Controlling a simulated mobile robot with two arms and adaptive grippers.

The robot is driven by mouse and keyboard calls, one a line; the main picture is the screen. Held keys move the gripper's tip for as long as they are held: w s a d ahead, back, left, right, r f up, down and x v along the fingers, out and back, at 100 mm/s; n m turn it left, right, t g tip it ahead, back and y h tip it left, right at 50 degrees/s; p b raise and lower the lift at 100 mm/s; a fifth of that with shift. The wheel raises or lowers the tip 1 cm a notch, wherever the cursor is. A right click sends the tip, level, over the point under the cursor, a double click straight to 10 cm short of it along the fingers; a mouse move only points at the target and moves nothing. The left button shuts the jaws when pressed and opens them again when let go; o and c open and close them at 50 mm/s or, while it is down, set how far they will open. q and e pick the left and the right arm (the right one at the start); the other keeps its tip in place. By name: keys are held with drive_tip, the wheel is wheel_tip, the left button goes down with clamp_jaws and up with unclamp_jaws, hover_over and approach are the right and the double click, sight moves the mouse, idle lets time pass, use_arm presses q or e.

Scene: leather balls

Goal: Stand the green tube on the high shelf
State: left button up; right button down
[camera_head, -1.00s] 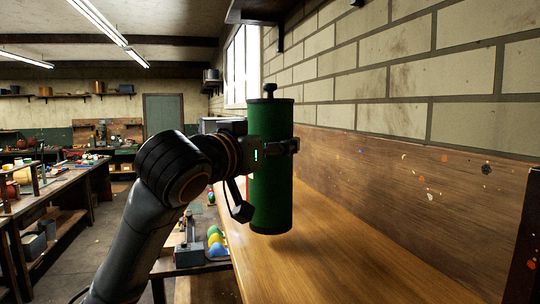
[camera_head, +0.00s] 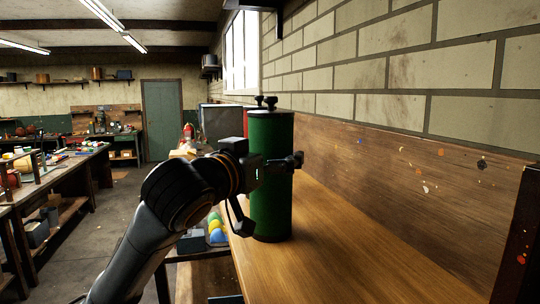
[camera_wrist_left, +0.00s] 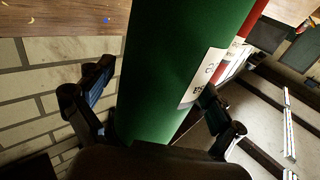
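The green tube (camera_head: 271,200) stands upright on the wooden shelf board (camera_head: 360,265), close to its left edge, with a dark cap and knob on top. My left gripper (camera_head: 270,190) is around the tube at about mid-height. Its fingers look spread. In the left wrist view the green tube (camera_wrist_left: 178,75) carries a white label and lies between the two fingers (camera_wrist_left: 150,108). A gap shows beside the left finger; contact at the right finger is unclear. My right gripper is not in view.
A red tube (camera_head: 246,123) stands just behind the green one, mostly hidden. A brick wall (camera_head: 400,75) and wooden backboard (camera_head: 420,175) border the shelf on the right. The board's near part is clear. A dark bracketed shelf (camera_head: 262,5) hangs above.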

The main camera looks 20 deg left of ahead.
use_arm(q)
drive_tip(key=shift+s+r, duration=0.1)
drive_tip(key=shift+r, duration=0.05)
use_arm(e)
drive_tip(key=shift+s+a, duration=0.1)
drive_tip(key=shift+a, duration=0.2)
use_arm(q)
drive_tip(key=s+a+b, duration=0.2)
drive_tip(key=s+b, duration=0.3)
drive_tip(key=s, duration=0.6)
drive_tip(key=shift+s+a+b, duration=0.15)
drive_tip(key=shift+s+b, duration=0.2)
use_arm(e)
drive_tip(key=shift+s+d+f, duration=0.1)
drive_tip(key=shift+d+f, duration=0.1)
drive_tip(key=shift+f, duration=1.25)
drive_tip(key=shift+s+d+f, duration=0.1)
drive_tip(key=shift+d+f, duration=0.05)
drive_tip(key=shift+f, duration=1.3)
